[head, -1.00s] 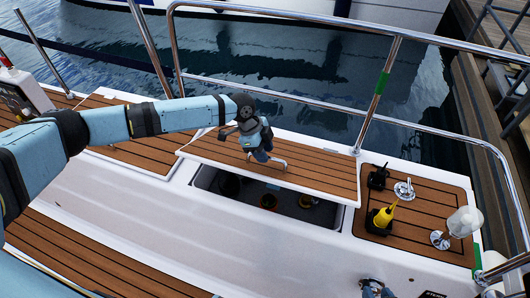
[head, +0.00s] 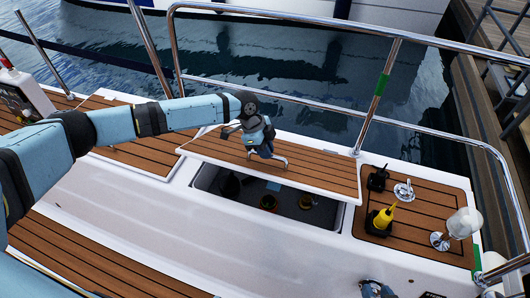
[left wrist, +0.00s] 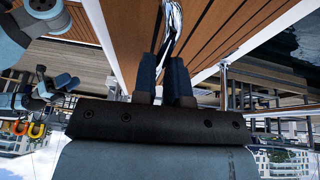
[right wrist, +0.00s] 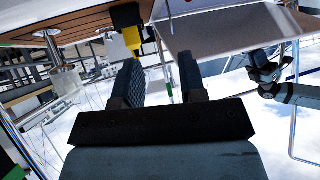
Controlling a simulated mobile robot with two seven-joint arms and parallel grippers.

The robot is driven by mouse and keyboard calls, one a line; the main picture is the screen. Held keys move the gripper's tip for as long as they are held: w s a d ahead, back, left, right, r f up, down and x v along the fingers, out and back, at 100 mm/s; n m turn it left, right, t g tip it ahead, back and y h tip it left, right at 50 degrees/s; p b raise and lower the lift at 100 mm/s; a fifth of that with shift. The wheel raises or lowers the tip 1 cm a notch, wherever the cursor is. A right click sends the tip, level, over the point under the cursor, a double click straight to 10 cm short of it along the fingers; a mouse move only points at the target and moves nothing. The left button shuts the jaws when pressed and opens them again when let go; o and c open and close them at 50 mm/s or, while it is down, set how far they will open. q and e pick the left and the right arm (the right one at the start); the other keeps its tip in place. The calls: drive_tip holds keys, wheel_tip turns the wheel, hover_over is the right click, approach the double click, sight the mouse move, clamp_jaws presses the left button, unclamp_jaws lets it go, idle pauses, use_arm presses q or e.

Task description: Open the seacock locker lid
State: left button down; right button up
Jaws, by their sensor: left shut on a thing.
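The seacock locker lid (head: 318,174) is a teak-slatted panel with a white edge, tilted up over the open locker (head: 325,215). My left gripper (head: 270,157) is shut on the lid's shiny metal handle (head: 279,160), near the lid's front edge. The handle also shows between the fingers in the left wrist view (left wrist: 171,28). Inside the locker are a few small fittings, partly hidden by the lid. My right gripper (right wrist: 160,85) is open and empty in the right wrist view. Only its tip shows at the head view's bottom edge.
A steel rail (head: 375,97) runs behind the lid, with water beyond.

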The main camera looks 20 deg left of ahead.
use_arm(q)
drive_tip(key=w+r+g+b, duration=0.2)
drive_tip(key=w+r, duration=0.7)
drive_tip(key=w, duration=0.5)
drive_tip(key=shift+r+b, duration=0.35)
drive_tip(key=shift+b, duration=0.15)
use_arm(e)
drive_tip(key=shift+s+f, duration=0.1)
drive_tip(key=shift+f, duration=0.4)
use_arm(q)
drive_tip(key=shift+s, duration=0.1)
drive_tip(key=c, duration=1.4)
unclamp_jaws()
drive_tip(key=shift+f, duration=0.1)
drive_tip(key=shift+o, duration=1.2)
drive_tip(key=shift+f, duration=0.1)
drive_tip(key=v, duration=1.4)
drive_tip(key=shift+w, duration=0.25)
